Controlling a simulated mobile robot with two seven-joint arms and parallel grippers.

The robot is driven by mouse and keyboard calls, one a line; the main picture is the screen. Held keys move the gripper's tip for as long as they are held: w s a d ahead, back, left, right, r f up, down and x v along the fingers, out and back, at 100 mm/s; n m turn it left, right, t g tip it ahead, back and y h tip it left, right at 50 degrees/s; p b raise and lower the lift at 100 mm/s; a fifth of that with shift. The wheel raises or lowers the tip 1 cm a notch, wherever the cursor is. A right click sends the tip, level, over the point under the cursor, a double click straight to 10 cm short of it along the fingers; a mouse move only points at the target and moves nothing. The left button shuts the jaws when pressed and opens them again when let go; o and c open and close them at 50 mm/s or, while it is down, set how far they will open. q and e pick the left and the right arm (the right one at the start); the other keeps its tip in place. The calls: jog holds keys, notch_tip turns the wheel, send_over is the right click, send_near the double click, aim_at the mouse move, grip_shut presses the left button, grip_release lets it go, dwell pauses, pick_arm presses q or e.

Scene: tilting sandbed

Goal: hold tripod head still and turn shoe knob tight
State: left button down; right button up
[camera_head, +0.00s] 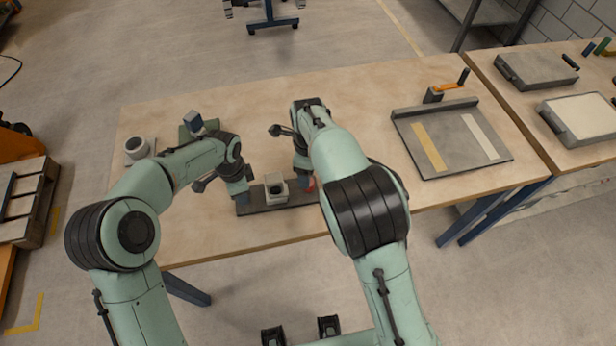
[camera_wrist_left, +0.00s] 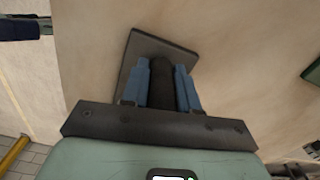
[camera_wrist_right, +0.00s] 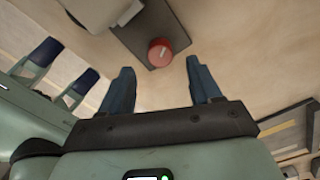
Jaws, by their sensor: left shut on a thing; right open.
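A dark flat plate (camera_head: 262,207) lies near the table's front edge and carries a pale grey block-shaped head (camera_head: 275,187) with a dark round top. A red knob (camera_head: 310,184) shows at the plate's right part, partly hidden by my right arm. My left gripper (camera_head: 243,197) is at the plate's left end. In the left wrist view its blue fingers (camera_wrist_left: 167,68) are shut on a dark upright post (camera_wrist_left: 162,88). In the right wrist view my right gripper (camera_wrist_right: 158,78) is open and empty, with the red knob (camera_wrist_right: 160,52) beyond its fingertips, lined up between them.
The wooden table (camera_head: 180,240) has free room around the plate. A grey tray (camera_head: 450,140) with two strips lies to the right. A white cup-like part (camera_head: 136,148) and a green block (camera_head: 187,131) stand at the left. A second table holds flat grey boxes (camera_head: 537,70).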

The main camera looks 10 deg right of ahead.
notch_tip(320, 180, up, 7)
dwell(0.3)
pick_arm(q)
jog(key=c, duration=0.8)
grip_release()
jog(key=shift+r, duration=0.1)
